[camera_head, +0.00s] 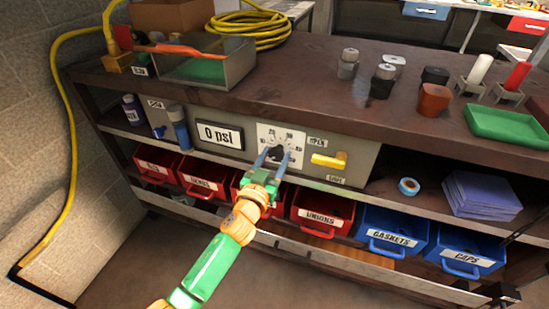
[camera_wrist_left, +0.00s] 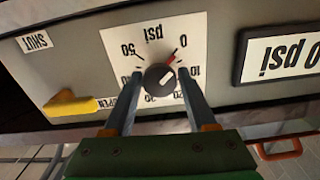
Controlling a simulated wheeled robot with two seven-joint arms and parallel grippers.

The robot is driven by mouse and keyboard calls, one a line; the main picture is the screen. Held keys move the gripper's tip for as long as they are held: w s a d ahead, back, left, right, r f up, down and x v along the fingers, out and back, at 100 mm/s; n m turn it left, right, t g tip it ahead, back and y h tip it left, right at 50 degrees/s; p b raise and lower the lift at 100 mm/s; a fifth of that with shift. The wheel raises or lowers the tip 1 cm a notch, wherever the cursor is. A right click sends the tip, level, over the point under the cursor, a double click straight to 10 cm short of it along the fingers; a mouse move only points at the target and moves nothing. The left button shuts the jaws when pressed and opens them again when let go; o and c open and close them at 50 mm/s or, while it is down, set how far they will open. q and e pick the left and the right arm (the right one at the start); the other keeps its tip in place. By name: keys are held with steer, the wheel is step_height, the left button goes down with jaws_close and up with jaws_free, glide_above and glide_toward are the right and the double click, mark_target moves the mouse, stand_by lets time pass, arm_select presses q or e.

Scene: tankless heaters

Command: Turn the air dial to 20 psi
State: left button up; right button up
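The air dial is a dark round knob (camera_wrist_left: 160,77) on a white scale plate (camera_head: 281,136) in the front panel. The wrist view shows the panel upside down, with a red mark (camera_wrist_left: 172,56) at the knob's upper right. The display (camera_head: 220,134) beside the dial reads 0 psi and also shows in the wrist view (camera_wrist_left: 284,56). My left gripper (camera_head: 273,158) is at the dial, its two fingers apart, one on each side of the knob. I cannot tell whether the fingertips touch it. My right gripper is not in view.
A yellow valve handle (camera_head: 328,161) sits right of the dial between OPEN and SHUT labels. Red bins (camera_head: 322,210) and blue bins (camera_head: 391,232) line the shelf below. A clear box (camera_head: 196,62) and a coiled yellow hose (camera_head: 252,28) lie on the bench top.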

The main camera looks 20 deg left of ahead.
arm_select(q)
jaws_close()
steer(key=m, duration=0.5)
steer(key=shift+p, duration=0.3)
steer(key=m, duration=0.5)
steer(key=shift+m, duration=0.3)
steer(key=m, duration=0.5)
steer(key=shift+a+r+p, duration=0.1)
steer(key=shift+p, duration=0.3)
steer(key=shift+m, duration=2.4)
